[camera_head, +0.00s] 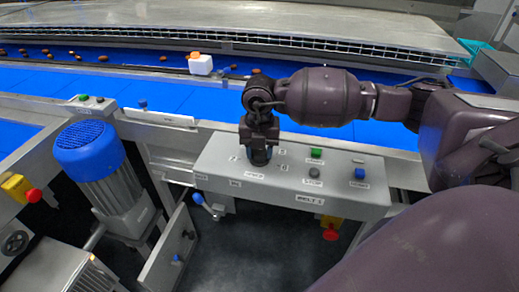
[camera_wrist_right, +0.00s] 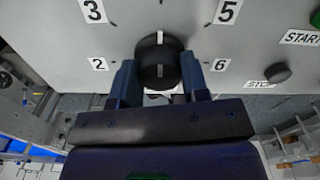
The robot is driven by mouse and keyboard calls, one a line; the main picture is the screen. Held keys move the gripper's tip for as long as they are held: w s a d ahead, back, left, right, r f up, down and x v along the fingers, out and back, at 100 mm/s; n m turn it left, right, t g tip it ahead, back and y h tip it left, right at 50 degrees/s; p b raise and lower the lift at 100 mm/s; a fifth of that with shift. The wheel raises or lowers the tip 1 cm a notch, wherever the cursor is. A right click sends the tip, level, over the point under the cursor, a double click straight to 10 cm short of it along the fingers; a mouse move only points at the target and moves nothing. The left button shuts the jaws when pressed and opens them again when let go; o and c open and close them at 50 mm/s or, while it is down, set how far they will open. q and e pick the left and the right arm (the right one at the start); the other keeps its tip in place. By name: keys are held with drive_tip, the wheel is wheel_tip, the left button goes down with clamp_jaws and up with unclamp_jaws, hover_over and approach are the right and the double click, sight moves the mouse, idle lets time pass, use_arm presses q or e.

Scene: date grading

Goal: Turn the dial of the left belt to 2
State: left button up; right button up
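The dial (camera_wrist_right: 158,58) is a round black knob with a white mark on the panel. In the right wrist view its mark points up, between the labels 3 (camera_wrist_right: 93,10) and 5 (camera_wrist_right: 228,11); the label there is out of view. The label 2 (camera_wrist_right: 98,63) is to its left. My right gripper (camera_wrist_right: 158,75) has one finger on each side of the dial, with no clear gap seen. In the head view my right gripper (camera_head: 260,155) points down at the control panel (camera_head: 220,150) and hides most of the dial. My left gripper is not in view.
The panel has a green button (camera_head: 316,153), a grey stop button (camera_head: 314,172) and a blue button (camera_head: 360,173). A red knob (camera_head: 331,233) and a blue-tipped lever (camera_head: 198,199) hang below. A blue motor (camera_head: 88,148) stands left. Dates lie on the blue belt (camera_head: 130,82) behind.

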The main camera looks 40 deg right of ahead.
drive_tip(key=c, duration=0.4)
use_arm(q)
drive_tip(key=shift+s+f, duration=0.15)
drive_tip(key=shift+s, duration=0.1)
